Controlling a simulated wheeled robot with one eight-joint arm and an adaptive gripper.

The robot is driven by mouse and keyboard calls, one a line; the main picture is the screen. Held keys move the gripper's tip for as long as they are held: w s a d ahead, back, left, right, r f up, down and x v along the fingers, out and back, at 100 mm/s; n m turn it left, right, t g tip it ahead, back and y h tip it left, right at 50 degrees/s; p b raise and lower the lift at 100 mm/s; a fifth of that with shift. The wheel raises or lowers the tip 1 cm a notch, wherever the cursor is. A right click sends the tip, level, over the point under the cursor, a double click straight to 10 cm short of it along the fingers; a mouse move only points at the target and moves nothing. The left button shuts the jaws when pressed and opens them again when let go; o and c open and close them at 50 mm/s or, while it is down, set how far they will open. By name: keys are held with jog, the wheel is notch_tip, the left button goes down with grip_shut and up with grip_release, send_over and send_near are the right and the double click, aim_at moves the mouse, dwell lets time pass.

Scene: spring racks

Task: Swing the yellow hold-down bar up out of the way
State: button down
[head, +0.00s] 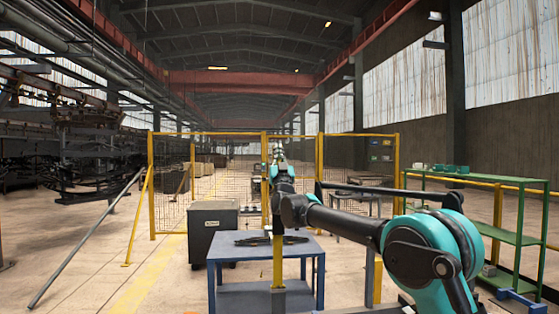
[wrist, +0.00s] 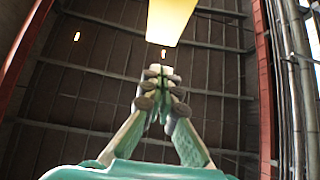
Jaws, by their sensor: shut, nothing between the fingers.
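The yellow hold-down bar (head: 278,262) shows in the head view as a short upright strip in front of the blue table, above a grey foot; its upper part is hidden behind my arm. Whether the fingertips touch the bar I cannot tell.
A blue table (head: 228,253) bears dark springs (head: 255,240). A dark grey bin (head: 209,220) stands behind it at left. A green shelf rack (head: 520,215) is at right, and yellow mesh fencing (head: 151,190) is behind. The floor at left is open, crossed by a leaning pole (head: 85,240).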

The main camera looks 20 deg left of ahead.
jog(key=shift+w+a+f, duration=0.1)
jog(key=shift+w+a, duration=0.3)
jog(key=shift+w, duration=0.3)
jog(key=shift+w+a+f, duration=0.1)
jog(key=shift+w+a, duration=0.3)
jog(key=shift+w, duration=0.25)
jog(key=shift+g+h, duration=0.4)
jog(key=shift+g, duration=0.2)
jog(key=w+a, duration=0.1)
jog(key=w, duration=0.1)
jog(key=w+a, duration=0.2)
jog(key=w, duration=0.1)
jog(key=shift+w+a, duration=0.25)
jog(key=shift+w, duration=0.1)
